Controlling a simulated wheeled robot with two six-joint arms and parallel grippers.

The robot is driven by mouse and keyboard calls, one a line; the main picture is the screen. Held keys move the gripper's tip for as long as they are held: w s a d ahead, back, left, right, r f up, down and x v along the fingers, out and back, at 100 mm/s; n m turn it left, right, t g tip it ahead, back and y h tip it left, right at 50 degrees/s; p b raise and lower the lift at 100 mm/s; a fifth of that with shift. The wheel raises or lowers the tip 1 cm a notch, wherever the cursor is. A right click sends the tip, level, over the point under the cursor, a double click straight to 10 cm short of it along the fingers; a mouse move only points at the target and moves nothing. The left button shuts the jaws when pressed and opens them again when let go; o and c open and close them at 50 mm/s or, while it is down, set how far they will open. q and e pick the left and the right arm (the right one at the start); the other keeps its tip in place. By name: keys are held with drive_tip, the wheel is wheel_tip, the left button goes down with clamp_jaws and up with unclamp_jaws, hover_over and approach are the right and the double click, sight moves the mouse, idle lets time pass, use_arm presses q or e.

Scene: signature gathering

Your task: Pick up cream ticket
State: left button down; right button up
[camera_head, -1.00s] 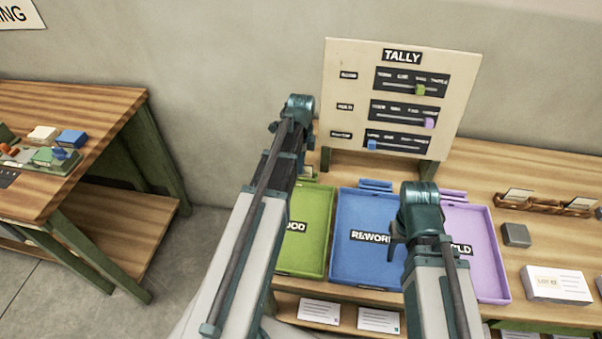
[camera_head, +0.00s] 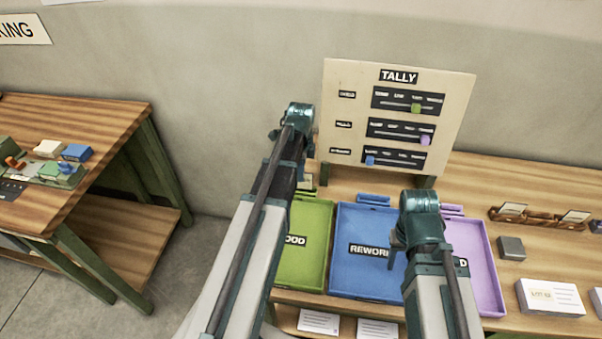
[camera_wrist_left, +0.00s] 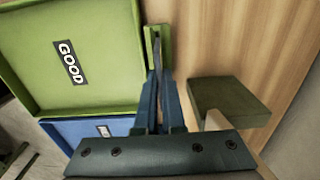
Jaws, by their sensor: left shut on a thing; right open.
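My left gripper (camera_wrist_left: 160,110) is shut on a thin upright thing, seen edge-on in the left wrist view, at the slotted green holder (camera_wrist_left: 166,42) on the edge of the green GOOD tray (camera_wrist_left: 105,100). In the head view a small cream patch, which looks like the cream ticket (camera_head: 306,182), shows beside that gripper, above the green tray; most of it is hidden by my left arm. My right gripper (camera_head: 398,245) is open and empty over the blue REWORK tray (camera_head: 350,285).
The TALLY board (camera_head: 395,120) stands behind the trays. A purple tray (camera_head: 480,265) is at the right, with a dark block (camera_head: 511,248), a white card stack (camera_head: 550,298) and a wooden card rack (camera_head: 540,218) beyond it. A separate wooden table (camera_head: 90,130) stands at the left.

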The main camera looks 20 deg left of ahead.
use_arm(q)
drive_tip(key=s+d+r, duration=0.1)
drive_tip(key=s+d, duration=1)
drive_tip(key=shift+s+r+p, duration=0.3)
drive_tip(key=shift+s, duration=0.1)
drive_tip(key=shift+s, duration=0.1)
